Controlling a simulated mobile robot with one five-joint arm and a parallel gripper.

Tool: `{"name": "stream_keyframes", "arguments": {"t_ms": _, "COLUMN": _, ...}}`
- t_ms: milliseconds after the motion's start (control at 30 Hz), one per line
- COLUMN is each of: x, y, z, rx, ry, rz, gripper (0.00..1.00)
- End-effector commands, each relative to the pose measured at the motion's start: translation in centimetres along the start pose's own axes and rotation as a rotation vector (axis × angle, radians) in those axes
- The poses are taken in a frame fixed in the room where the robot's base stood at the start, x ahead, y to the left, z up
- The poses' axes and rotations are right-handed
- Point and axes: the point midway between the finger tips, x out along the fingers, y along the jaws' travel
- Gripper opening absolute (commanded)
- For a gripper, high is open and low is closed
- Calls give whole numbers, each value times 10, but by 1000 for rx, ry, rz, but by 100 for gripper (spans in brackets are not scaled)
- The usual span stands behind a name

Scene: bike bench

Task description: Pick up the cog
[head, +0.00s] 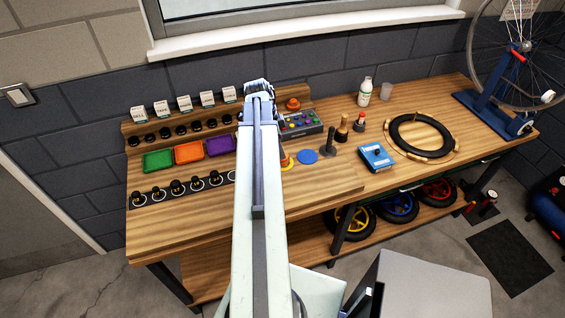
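My arm reaches away from the camera over the wooden bench (330,190), and my gripper (257,88) is at its far end, near the back of the bench. The gripper is small and seen from behind, so I cannot tell whether its fingers are open or shut, or whether it holds anything. I cannot make out a cog for certain. A row of dark round pieces with pale number marks (177,188) lies along the front left of the bench. Its right end runs up to my arm, which hides part of the bench.
Green (158,161), orange (188,152) and purple (221,145) trays sit at left. Right of my arm are a button panel (300,124), a blue disc (307,157), a blue box (376,158), a white bottle (365,92) and a black tyre ring (398,133). A wheel stand (495,100) is far right.

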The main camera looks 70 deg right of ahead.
Motion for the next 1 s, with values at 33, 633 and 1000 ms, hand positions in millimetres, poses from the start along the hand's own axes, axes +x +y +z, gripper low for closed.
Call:
{"name": "stream_keyframes", "arguments": {"t_ms": 33, "x": 0, "y": 0, "z": 0, "rx": 0, "ry": 0, "rz": 0, "gripper": 70}}
{"name": "stream_keyframes", "arguments": {"t_ms": 633, "x": 50, "y": -2, "z": 4, "rx": -2, "ry": 0, "rz": -1, "gripper": 70}}
{"name": "stream_keyframes", "arguments": {"t_ms": 1000, "x": 50, "y": -2, "z": 5, "rx": -3, "ry": 0, "rz": -1, "gripper": 4}}
